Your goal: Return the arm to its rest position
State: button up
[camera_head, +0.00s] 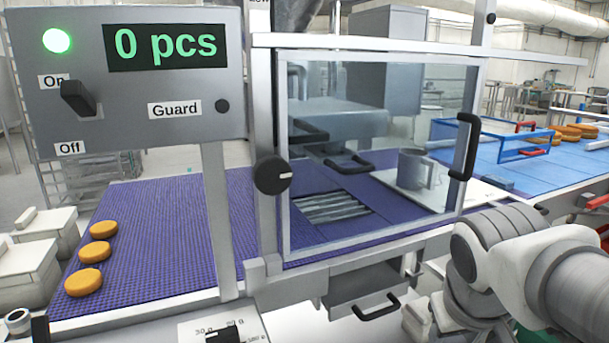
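My arm (555,270) comes in from the right edge and bends downward at the lower right. My gripper is not in view; the arm runs out of the picture at the bottom, so I cannot see whether the gripper is open or holds anything.
A clear guard panel (375,215) with black handles stands before a purple belt (160,225) carrying several orange rounds (84,282). A grey control box (180,110) shows "0 pcs" and a lit green lamp. A grey jug (415,170) stands behind the panel. A blue frame (525,150) is at right.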

jog(key=s+a+t+y, duration=0.1)
jog(key=s+a+y, duration=0.1)
jog(key=s+a, duration=0.3)
notch_tip(320, 180, up, 21)
jog(key=a+p, duration=0.1)
jog(key=p, duration=2)
jog(key=shift+w, duration=0.35)
